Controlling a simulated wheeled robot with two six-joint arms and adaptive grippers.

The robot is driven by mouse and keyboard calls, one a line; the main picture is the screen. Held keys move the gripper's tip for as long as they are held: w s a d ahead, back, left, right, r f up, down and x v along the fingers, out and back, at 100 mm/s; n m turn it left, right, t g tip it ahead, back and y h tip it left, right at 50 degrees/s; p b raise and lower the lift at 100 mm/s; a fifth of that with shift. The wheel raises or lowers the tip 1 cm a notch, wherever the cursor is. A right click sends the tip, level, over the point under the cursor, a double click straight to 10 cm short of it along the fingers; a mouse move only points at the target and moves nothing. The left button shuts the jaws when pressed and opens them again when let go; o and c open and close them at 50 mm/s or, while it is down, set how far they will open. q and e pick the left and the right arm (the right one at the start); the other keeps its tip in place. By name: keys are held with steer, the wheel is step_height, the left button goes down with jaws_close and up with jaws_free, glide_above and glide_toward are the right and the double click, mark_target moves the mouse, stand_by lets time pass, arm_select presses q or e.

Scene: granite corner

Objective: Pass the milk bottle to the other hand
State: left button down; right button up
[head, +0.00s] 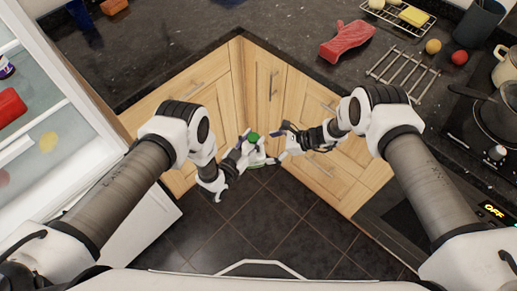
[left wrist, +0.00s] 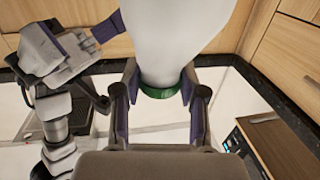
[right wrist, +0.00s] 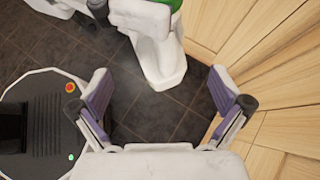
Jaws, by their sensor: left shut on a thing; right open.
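The milk bottle is white with a green cap. It hangs in mid-air over the dark floor, and its body (head: 262,160) is partly hidden in the head view. My left gripper (head: 244,150) is shut on the bottle near the cap. The left wrist view shows the green cap end and white body (left wrist: 180,40) between the pads. My right gripper (head: 284,142) is open and empty, just right of the bottle and apart from it. In the right wrist view the bottle's lower body (right wrist: 161,62) is ahead, beyond the open fingertips (right wrist: 160,92).
Wooden cabinet doors (head: 262,85) form a corner behind the grippers. The dark counter (head: 300,30) above holds a red mitt (head: 346,41), a wire rack (head: 403,72) and a stove with a pan (head: 500,110). An open fridge (head: 50,120) stands at left. The tiled floor (head: 255,215) below is clear.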

steer(key=x, duration=0.8)
steer(key=shift+d, duration=0.1)
steer(key=c, duration=1.5)
arm_select(q)
steer(key=c, duration=0.6)
jaws_free()
arm_select(e)
steer(key=shift+c, duration=0.9)
arm_select(q)
steer(key=shift+o, duration=0.2)
